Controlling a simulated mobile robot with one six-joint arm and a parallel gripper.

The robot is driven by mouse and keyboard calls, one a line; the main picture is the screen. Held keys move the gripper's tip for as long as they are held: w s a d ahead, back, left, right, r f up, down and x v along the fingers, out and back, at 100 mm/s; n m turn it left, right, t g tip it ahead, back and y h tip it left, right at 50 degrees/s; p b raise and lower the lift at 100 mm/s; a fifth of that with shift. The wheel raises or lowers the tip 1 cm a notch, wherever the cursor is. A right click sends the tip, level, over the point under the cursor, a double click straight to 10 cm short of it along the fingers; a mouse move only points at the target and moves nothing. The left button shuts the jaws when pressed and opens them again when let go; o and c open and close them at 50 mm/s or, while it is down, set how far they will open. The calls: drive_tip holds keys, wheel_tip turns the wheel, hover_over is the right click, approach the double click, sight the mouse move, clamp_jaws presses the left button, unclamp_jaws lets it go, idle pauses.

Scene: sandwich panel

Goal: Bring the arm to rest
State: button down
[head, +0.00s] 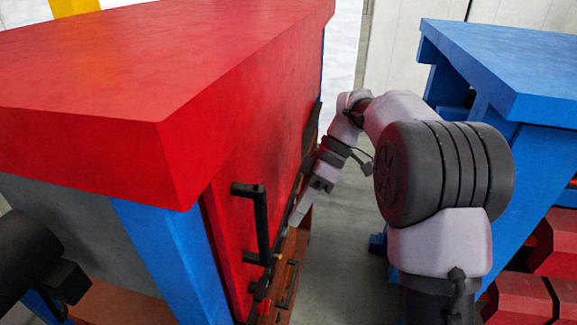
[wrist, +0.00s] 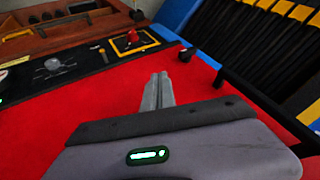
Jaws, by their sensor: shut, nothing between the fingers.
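My gripper (head: 300,212) is at the end of my arm, low beside the front side of the red cabinet (head: 160,165) in the head view. In the wrist view my gripper (wrist: 158,82) shows its two grey fingers together, with nothing between them. The red panel face (wrist: 95,112) lies behind the fingers. A black bar handle (head: 262,225) stands out from the panel near the gripper. I cannot tell whether the fingertips touch the panel.
A blue bench (head: 500,70) stands at the right, with red drawers (head: 520,298) below. Bare floor (head: 345,235) lies between it and the cabinet. The wrist view shows a red knob on a yellow plate (wrist: 133,40), a grey dial (wrist: 53,66) and a brown wooden tray (wrist: 60,35).

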drive_tip(key=s+d+f+m+t+h+b, duration=0.1)
drive_tip(key=s+f+m+t+b, duration=0.2)
drive_tip(key=s+f+m+b, duration=0.3)
drive_tip(key=s+d+f+m+t+h+b, duration=0.1)
drive_tip(key=s+f+m+t+b, duration=0.2)
drive_tip(key=s+f+m+b, duration=0.4)
drive_tip(key=s+d+f+m+t+h+b, duration=0.1)
drive_tip(key=s+f+m+b, duration=0.6)
drive_tip(key=f+b, duration=1.3)
drive_tip(key=s+t+h+b, duration=0.1)
drive_tip(key=s+t+b, duration=0.1)
drive_tip(key=b, duration=0.2)
drive_tip(key=shift+d+f+t, duration=0.35)
drive_tip(key=shift+f+t, duration=0.05)
drive_tip(key=shift+b, duration=0.3)
